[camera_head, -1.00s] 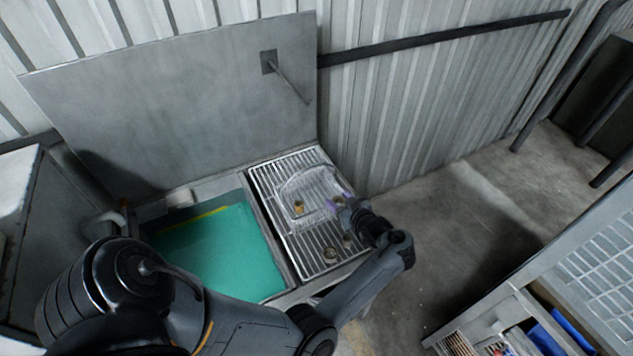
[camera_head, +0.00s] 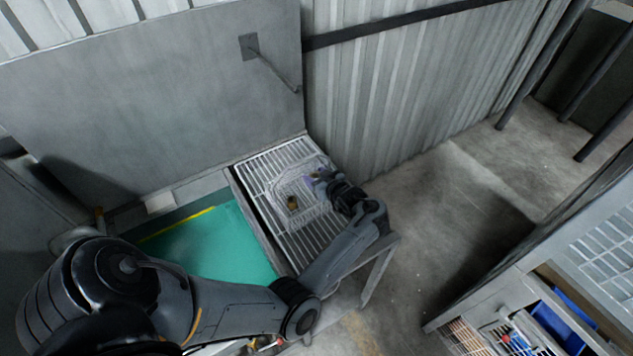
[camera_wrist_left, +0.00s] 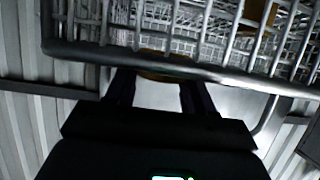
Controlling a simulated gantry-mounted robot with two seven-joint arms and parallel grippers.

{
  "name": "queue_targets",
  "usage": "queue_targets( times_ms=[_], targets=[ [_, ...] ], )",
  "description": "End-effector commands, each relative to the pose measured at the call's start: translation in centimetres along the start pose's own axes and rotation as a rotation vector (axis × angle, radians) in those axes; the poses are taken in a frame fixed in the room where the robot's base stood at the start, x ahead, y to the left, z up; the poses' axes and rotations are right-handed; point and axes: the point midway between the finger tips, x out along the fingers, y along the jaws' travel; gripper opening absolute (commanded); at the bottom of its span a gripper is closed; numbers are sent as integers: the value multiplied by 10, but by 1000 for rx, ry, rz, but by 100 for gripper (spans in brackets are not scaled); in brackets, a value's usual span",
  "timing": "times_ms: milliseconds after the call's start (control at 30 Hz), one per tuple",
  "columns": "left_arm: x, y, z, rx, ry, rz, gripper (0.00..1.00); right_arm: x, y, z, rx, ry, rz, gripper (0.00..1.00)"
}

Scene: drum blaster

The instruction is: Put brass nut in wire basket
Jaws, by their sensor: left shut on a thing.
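The wire basket (camera_head: 284,186) stands on the slatted metal rack beside the green basin. A brass-coloured piece (camera_head: 292,203) sits in the basket, and it also shows through the wires in the left wrist view (camera_wrist_left: 258,13). My left gripper (camera_head: 316,181) is at the basket's right side. In the left wrist view my left gripper (camera_wrist_left: 160,88) has its dark fingers close under the basket rim (camera_wrist_left: 200,70). A yellowish piece, likely the brass nut (camera_wrist_left: 165,76), shows between the fingers, partly hidden by the rim. I cannot tell whether it touches the basket.
The green basin (camera_head: 215,248) lies left of the rack (camera_head: 262,165), with a raised grey panel (camera_head: 150,100) behind. A corrugated wall (camera_head: 400,110) stands close behind the rack. A shelf with a blue bin (camera_head: 568,325) is at lower right. Open floor lies between.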

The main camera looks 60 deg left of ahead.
Motion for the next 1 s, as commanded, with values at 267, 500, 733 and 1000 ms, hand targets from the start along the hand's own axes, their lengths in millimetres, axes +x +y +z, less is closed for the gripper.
queue_targets(
  times_ms=[267, 500, 733, 1000],
  targets=[
    [4, -1, 7, -3, 2, -2, 14, 9, -1, 3, 3, -2, -2, 43],
    [6, -1, 11, -2, 1, -2, 14, 11, -3, 3, 8, 1, -7, 43],
    [9, -1, 18, -3, 0, -2, 14, 16, -4, 4, 11, 2, -10, 43],
    [9, -1, 19, -2, 0, -3, 64, 16, -4, 4, 11, 2, -10, 43]
  ],
)
